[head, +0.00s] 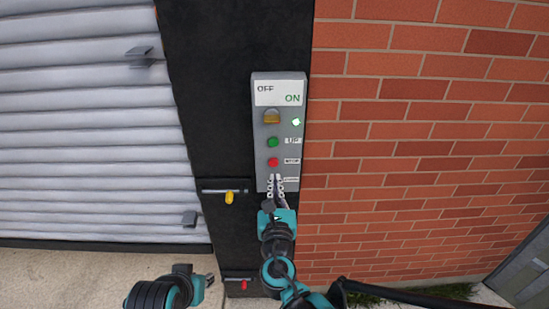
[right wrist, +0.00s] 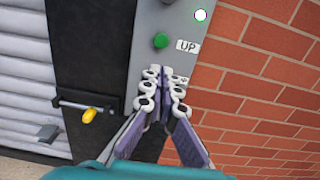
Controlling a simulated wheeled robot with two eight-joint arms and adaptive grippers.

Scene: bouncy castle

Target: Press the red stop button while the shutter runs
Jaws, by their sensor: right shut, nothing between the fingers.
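The grey control panel (head: 262,150) is on the dark post. It carries the red stop button (head: 272,162) below the green UP button (head: 272,142); the UP button also shows in the right wrist view (right wrist: 160,41). My right gripper (head: 276,180) is shut and empty, its fingertips just below the red button in the head view. In the right wrist view the closed fingertips (right wrist: 162,75) cover the red button's area. I cannot tell whether they touch the panel. My left gripper (head: 205,280) is low at the left, its jaws unclear. The ribbed grey shutter (head: 90,120) is at the left.
A bolt with a yellow handle (head: 229,198) and a lower one with a red handle (head: 244,285) are on the post. The brick wall (head: 430,150) is right of the panel.

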